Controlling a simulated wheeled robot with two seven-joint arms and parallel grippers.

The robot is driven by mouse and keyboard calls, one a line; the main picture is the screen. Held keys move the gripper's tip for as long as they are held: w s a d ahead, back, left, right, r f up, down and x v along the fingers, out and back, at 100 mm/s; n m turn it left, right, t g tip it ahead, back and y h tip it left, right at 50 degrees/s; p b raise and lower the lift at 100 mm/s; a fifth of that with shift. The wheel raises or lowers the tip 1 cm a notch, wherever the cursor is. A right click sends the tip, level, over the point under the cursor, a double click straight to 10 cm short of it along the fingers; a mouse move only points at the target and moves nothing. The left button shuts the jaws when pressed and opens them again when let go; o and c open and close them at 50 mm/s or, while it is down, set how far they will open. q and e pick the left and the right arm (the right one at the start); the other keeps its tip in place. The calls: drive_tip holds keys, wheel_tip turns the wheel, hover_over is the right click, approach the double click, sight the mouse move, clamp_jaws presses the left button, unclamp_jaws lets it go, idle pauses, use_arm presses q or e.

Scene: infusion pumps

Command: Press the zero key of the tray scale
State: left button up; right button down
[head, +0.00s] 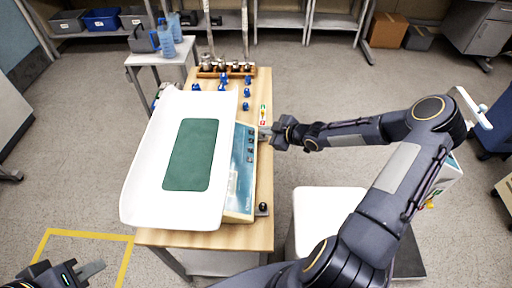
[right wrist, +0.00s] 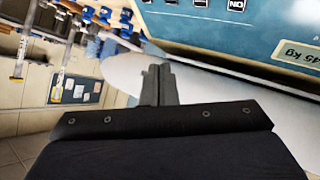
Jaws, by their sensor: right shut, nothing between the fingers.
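The tray scale stands on a wooden table, with a long white tray (head: 137,190) and a green mat (head: 190,155) in it. Its blue front panel (head: 240,160) faces right and carries a column of small dark keys (head: 250,142). In the right wrist view the panel (right wrist: 215,30) fills the upper right, with a few dark keys (right wrist: 200,3) at the top edge and a "45 kg" label (right wrist: 299,50). I cannot tell which key is zero. My right gripper (head: 264,132) is shut and empty beside the panel's keys; its fingertips (right wrist: 157,70) appear below the panel. My left gripper (head: 92,269) is low at the left, far from the scale.
Several blue pieces (head: 222,84) and a wooden rack (head: 226,73) stand at the table's back. A small black knob (head: 263,207) is near the front right corner. A side table (head: 160,57) holds blue bottles. A white-topped stand (head: 318,205) is right of the table.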

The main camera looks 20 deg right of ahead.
sight(251, 150)
drive_tip(key=shift+d+f, duration=0.1)
idle(0.3)
drive_tip(key=f+b, duration=0.2)
drive_tip(key=b, duration=0.2)
drive_tip(key=a+f+b, duration=0.1)
drive_tip(key=f+b, duration=0.1)
drive_tip(key=b, duration=0.1)
drive_tip(key=w+a+f+b, duration=0.1)
drive_tip(key=f+b, duration=0.2)
drive_tip(key=b, duration=0.1)
drive_tip(key=shift+w+a+f+b, duration=0.1)
drive_tip(key=shift+a+b, duration=0.15)
drive_tip(key=shift+b, duration=0.05)
drive_tip(key=shift+w+a+f+b, duration=0.15)
drive_tip(key=shift+a+f+b, duration=0.25)
drive_tip(key=shift+b, duration=0.4)
drive_tip(key=shift+d, duration=0.1)
drive_tip(key=shift+f, duration=0.1)
idle(0.9)
drive_tip(key=shift+w+f+b, duration=0.1)
drive_tip(key=shift+f+b, duration=0.25)
drive_tip(key=shift+b, duration=0.1)
